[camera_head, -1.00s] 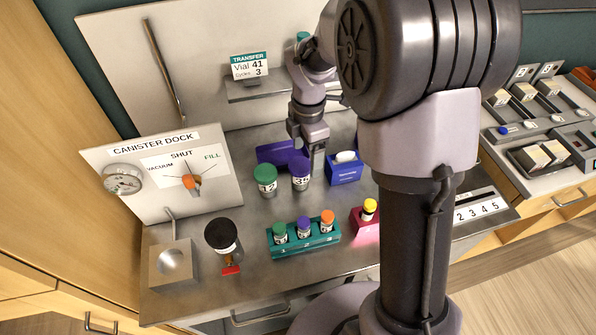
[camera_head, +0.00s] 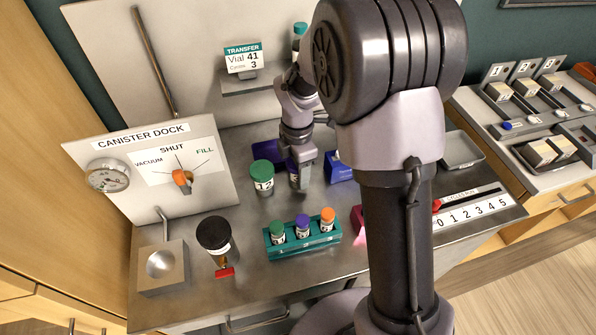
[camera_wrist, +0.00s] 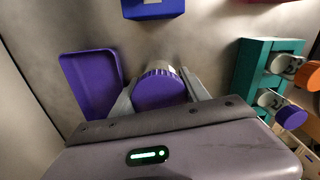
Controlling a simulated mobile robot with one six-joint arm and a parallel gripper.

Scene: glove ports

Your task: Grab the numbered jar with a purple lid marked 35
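The purple-lidded jar (camera_wrist: 160,91) stands between the two fingers of my gripper (camera_head: 299,182). In the wrist view the fingers lie along both sides of the lid, very close to it. Whether they press on it I cannot tell. In the head view my gripper covers most of the jar, and only a strip of its purple lid (camera_head: 290,164) shows. Its number is hidden now; the earlier head view shows a label beginning with 3. A green-lidded jar (camera_head: 262,178) marked 12 stands just to its left.
A purple tray (camera_wrist: 90,85) lies beside the jar, and a blue box (camera_head: 339,168) stands to the right. In front is a teal rack (camera_head: 304,247) with green-, purple- and orange-capped vials. A black-topped canister (camera_head: 214,235) stands front left. Bare counter lies between jars and rack.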

